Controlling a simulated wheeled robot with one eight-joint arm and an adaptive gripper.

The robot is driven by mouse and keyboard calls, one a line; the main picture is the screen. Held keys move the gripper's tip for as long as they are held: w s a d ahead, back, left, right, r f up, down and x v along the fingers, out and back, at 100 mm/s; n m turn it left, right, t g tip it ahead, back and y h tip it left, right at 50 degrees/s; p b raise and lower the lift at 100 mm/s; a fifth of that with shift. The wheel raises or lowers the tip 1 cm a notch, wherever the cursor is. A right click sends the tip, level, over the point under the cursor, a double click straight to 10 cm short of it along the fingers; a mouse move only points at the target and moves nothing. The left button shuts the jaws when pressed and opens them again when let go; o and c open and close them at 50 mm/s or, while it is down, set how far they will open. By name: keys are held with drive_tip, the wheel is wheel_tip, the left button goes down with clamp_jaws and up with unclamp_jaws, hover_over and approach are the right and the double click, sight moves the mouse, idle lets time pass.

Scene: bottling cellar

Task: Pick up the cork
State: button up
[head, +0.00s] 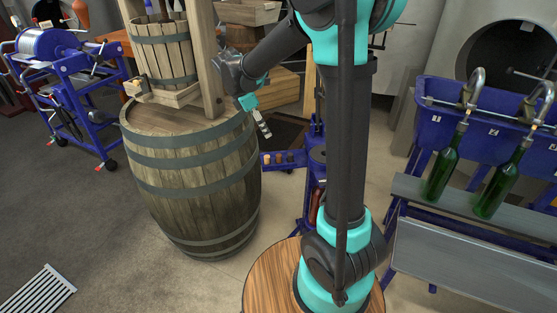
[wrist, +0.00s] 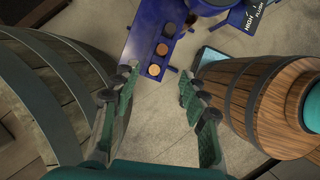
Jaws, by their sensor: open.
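Several small round stoppers stand in a row on a narrow blue shelf (head: 283,167), which also shows in the wrist view (wrist: 144,32). The nearest is a tan cork (wrist: 154,69), which looks like the light one at the row's left end in the head view (head: 266,159). Behind it are a brownish one (wrist: 162,48) and a greyer one (wrist: 168,28). My gripper (wrist: 158,77) is open and empty, its fingers spread to either side below the row. In the head view my gripper (head: 265,131) hangs above the shelf, beside the barrel, apart from the corks.
A large wooden barrel (head: 190,180) with a small press (head: 163,50) on it stands close left of my gripper. A blue filling bench (head: 440,105) with green bottles (head: 442,172) is at right. A blue wheeled machine (head: 65,85) stands far left. Open floor lies front left.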

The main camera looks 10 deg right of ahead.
approach(282, 161)
drive_tip(key=shift+x, duration=2.45)
drive_tip(key=shift+s, duration=0.15)
drive_tip(key=c, duration=0.8)
